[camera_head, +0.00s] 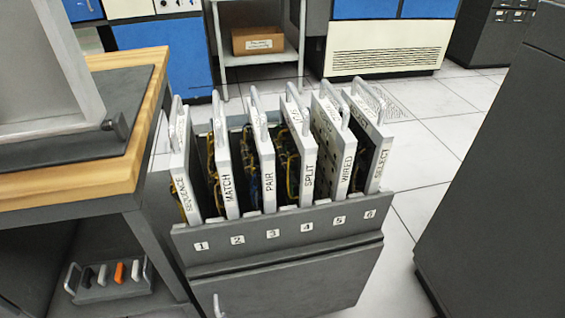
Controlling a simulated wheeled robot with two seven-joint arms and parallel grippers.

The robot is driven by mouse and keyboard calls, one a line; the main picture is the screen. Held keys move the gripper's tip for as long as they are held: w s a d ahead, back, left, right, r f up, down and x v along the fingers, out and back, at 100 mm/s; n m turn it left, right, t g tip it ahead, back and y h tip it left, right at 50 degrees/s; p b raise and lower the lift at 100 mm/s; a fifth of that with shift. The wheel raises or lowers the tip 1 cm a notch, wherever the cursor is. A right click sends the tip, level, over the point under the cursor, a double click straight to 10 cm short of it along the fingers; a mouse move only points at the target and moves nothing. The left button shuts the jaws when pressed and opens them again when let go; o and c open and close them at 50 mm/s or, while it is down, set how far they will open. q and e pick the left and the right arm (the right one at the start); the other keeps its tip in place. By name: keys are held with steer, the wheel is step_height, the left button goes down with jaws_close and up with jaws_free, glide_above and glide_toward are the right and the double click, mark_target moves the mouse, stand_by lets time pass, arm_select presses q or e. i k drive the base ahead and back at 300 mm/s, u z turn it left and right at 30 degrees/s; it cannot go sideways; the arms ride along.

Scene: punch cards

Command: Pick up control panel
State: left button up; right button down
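Several control panels stand upright side by side in a grey rack (275,240) with slots numbered 1 to 6. From left to right they are the SEQUENCE panel (184,170), MATCH panel (224,165), PAIR panel (265,165), SPLIT panel (304,155), WIRED panel (346,165) and SELECT panel (379,165). Each has a white edge label and a light grey handle on top. Yellow and dark wiring shows between some of them. Neither of my grippers is in view.
A wooden-topped table (150,115) with a grey machine (45,65) on it stands at left. Below is a small tray of handled tools (110,278). A dark cabinet (500,180) stands at right. A shelf with a cardboard box (258,40) is behind. Tiled floor (440,130) lies clear between.

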mark_target(221, 174)
steer(key=u, duration=1.85)
steer(key=k, duration=0.5)
steer(key=z, duration=0.3)
